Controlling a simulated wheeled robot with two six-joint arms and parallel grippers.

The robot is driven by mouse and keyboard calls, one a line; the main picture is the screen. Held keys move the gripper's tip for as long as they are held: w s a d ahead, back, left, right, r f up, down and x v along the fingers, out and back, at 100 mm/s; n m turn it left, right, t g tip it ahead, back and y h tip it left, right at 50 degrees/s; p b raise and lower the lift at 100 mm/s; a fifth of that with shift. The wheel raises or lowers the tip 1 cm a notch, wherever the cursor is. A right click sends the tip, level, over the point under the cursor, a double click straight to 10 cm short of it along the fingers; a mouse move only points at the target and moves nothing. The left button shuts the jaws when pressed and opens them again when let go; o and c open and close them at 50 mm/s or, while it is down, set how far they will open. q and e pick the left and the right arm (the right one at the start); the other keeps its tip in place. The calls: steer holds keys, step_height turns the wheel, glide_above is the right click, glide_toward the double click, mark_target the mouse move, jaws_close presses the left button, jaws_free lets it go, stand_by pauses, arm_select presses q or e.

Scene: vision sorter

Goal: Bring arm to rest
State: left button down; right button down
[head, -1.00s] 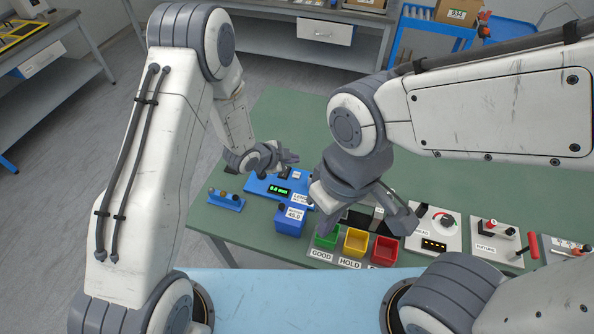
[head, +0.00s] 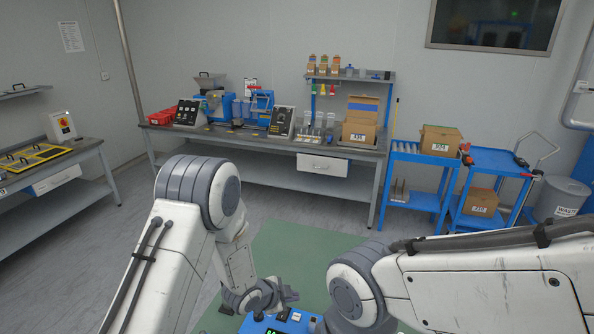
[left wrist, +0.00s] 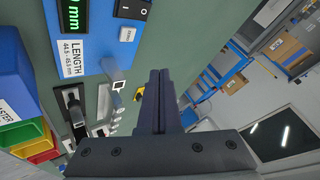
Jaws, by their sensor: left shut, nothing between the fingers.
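My left arm comes down on the left of the head view, and its gripper (head: 277,292) is over the far part of the green work table (head: 290,250), close above the blue length gauge (head: 272,324). In the left wrist view its two dark fingers (left wrist: 158,100) are pressed together with nothing between them. The gauge (left wrist: 88,15) with its green display and LENGTH label lies beyond the fingers there. My right arm reaches in from the right of the head view; its gripper is below the picture edge.
In the left wrist view a blue master block (left wrist: 15,70) and green, yellow and red bins (left wrist: 40,150) are at the left. In the head view a back bench (head: 250,145) with machines and a blue cart (head: 500,160) stand beyond open floor.

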arm_select(q)
steer(key=s+a+r+n+g+y, duration=0.1)
steer(key=s+r+n+g+y, duration=0.45)
steer(key=s+r, duration=1.15)
steer(key=s+a+r+n+g, duration=0.1)
steer(key=s+r+n, duration=0.3)
steer(key=s, duration=1)
steer(key=shift+s+a+h, duration=0.2)
steer(key=shift+a+h, duration=0.25)
steer(key=shift+a, duration=0.25)
